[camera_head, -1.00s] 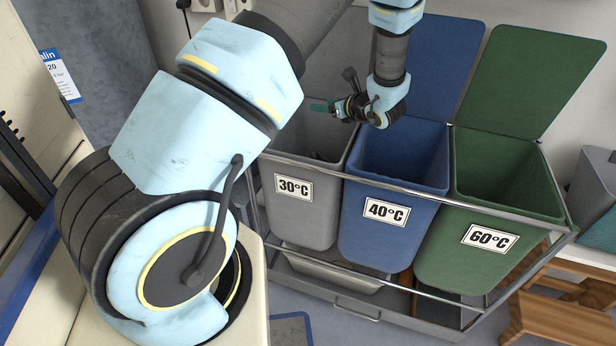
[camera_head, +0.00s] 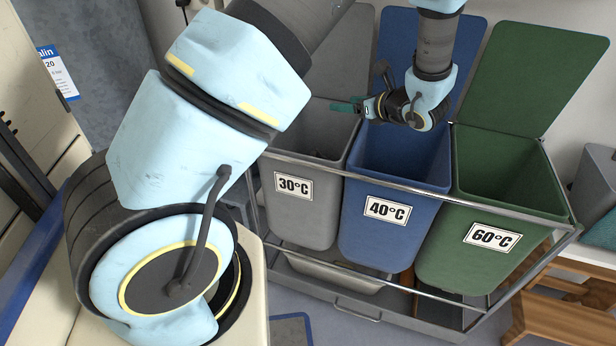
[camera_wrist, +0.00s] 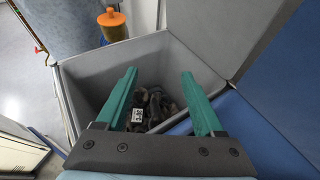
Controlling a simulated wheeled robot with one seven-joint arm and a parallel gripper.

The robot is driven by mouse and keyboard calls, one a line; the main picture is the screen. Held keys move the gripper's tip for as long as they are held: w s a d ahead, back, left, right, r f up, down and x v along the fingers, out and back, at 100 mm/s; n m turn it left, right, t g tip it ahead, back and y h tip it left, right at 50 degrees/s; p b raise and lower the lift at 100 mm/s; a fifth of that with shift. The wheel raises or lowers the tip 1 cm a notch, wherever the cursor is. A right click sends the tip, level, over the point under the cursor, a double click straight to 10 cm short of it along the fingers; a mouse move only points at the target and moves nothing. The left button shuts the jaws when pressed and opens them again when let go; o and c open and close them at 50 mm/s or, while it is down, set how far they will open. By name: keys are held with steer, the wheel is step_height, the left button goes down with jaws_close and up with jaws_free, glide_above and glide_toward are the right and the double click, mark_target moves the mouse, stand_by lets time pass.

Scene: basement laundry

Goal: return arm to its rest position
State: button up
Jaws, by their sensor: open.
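My arm reaches over from the left in the head view. My gripper (camera_head: 345,106) has teal fingers and points left, above the rim of the grey 30°C bin (camera_head: 302,208). In the wrist view my gripper (camera_wrist: 162,92) is open, its two fingers apart with nothing between them. Below and beyond the fingers is the inside of the grey bin (camera_wrist: 90,84), with dark cloth (camera_wrist: 155,103) and a small white label at its bottom. The wrist sits above the blue 40°C bin (camera_head: 392,225).
The green 60°C bin (camera_head: 490,250) stands at the right. All three bins have raised lids and sit in a metal frame (camera_head: 400,184). An orange container (camera_wrist: 112,24) shows beyond the grey bin. A wooden stool (camera_head: 550,318) is at the lower right.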

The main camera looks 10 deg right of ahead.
steer(key=shift+s+d+r, duration=0.2)
steer(key=shift+s, duration=0.15)
